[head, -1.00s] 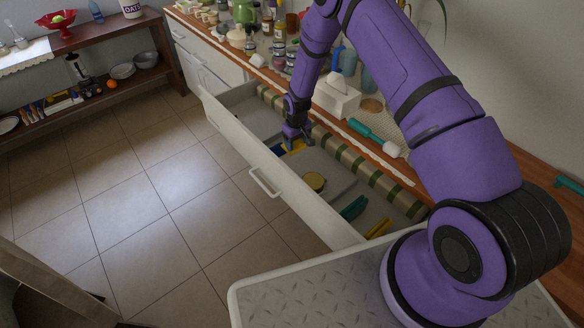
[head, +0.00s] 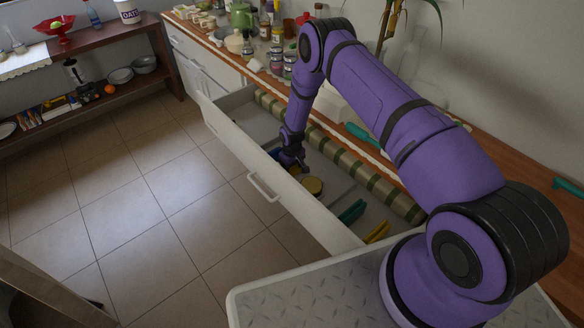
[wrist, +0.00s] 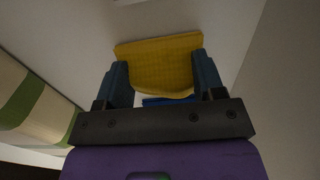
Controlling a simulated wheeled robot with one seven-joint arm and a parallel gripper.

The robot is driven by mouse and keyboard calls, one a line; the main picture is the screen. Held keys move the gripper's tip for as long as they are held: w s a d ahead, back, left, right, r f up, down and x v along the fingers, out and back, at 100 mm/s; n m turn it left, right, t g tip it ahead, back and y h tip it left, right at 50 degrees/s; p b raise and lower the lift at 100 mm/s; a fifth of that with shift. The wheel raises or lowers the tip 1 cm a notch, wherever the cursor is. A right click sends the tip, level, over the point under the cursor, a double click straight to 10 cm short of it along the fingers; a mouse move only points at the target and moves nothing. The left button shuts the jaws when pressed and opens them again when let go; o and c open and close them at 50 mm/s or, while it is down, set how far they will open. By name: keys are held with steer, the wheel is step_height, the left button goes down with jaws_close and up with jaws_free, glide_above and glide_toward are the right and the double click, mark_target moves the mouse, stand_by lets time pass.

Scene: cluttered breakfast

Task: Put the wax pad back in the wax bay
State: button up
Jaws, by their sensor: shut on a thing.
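My gripper (head: 291,162) is low inside the open drawer (head: 232,128), near its front wall. In the wrist view my gripper (wrist: 164,85) has its two dark blue fingers on either side of a yellow, textured pad (wrist: 160,62), which looks like the wax pad, and is shut on it. The pad's lower edge curves. A small blue thing (wrist: 165,101) shows just below the pad between the fingers. In the head view the pad is mostly hidden by the gripper. I cannot tell which compartment is the wax bay.
A round yellow-brown tin (head: 312,186) lies in the drawer close to my gripper. Teal (head: 351,212) and yellow (head: 378,232) items lie nearer. A green-striped beige roll (head: 345,165) runs along the drawer's back side. The counter behind is crowded with jars.

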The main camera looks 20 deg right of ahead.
steer(key=shift+f, duration=0.2)
steer(key=o, duration=1.1)
step_height(320, 180, up, 32)
steer(key=d+m+t, duration=0.1)
steer(key=d, duration=0.1)
steer(key=s+d+r+m+t, duration=0.1)
steer(key=s+r, duration=0.3)
steer(key=r, duration=0.6)
steer(key=s+d+r, duration=0.1)
steer(key=s+r, duration=0.3)
steer(key=r, duration=0.7)
steer(key=s+d+r+m+t, duration=0.1)
steer(key=s+d+r+t, duration=0.1)
steer(key=s+r, duration=1.35)
steer(key=shift+m+t, duration=0.6)
steer(key=shift+m, duration=0.2)
steer(key=s, duration=1.8)
steer(key=shift+s+d+r, duration=0.15)
steer(key=shift+s+d, duration=0.1)
steer(key=shift+d, duration=0.05)
